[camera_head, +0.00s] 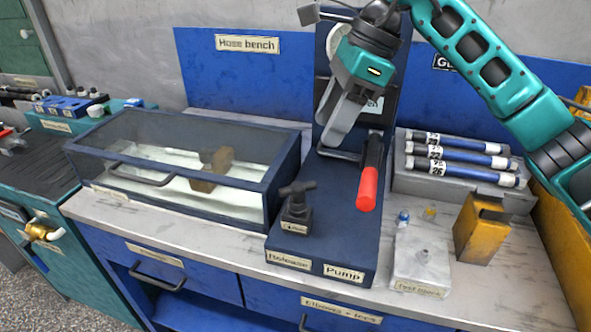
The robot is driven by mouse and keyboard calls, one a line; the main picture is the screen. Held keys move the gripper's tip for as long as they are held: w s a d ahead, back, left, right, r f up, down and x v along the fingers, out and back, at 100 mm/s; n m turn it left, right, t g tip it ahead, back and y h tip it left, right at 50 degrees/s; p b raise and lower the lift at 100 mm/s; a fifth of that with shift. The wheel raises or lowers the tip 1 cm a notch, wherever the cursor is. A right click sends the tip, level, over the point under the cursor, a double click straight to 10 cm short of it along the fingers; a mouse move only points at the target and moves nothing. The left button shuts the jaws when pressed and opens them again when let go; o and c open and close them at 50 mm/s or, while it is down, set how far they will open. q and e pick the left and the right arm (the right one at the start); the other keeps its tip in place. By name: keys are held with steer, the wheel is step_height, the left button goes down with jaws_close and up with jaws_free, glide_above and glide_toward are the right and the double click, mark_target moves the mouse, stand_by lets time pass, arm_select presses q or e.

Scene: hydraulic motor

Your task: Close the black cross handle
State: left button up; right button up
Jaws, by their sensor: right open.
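The black cross handle (298,190) sits on top of a small dark valve block (296,213), at the front left of the dark blue pump base (335,225). A label marks the block's front face. My right gripper (333,140) reaches in from the upper right and hangs over the back of the pump base. It is above and behind the cross handle and apart from it. Its jaws are open, with nothing seen between them; one finger partly hides the other. My left gripper does not show.
A red-gripped lever (368,185) stands right of the cross handle. A glass-topped case (190,165) is close on the left. Labelled tubes (465,160) lie in a grey rack at the right. A test block (420,262) and a yellow bracket (480,230) stand front right.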

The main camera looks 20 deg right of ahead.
mark_target(298, 185)
steer(key=x, duration=1)
steer(key=shift+s+a+f+b, duration=0.25)
steer(key=shift+f+b, duration=0.1)
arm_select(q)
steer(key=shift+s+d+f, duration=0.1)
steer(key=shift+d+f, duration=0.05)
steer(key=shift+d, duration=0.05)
arm_select(e)
steer(key=shift+w+a+f, duration=0.1)
steer(key=shift+a+f, duration=0.15)
steer(key=shift+f, duration=0.3)
steer(key=shift+c, duration=0.4)
jaws_close()
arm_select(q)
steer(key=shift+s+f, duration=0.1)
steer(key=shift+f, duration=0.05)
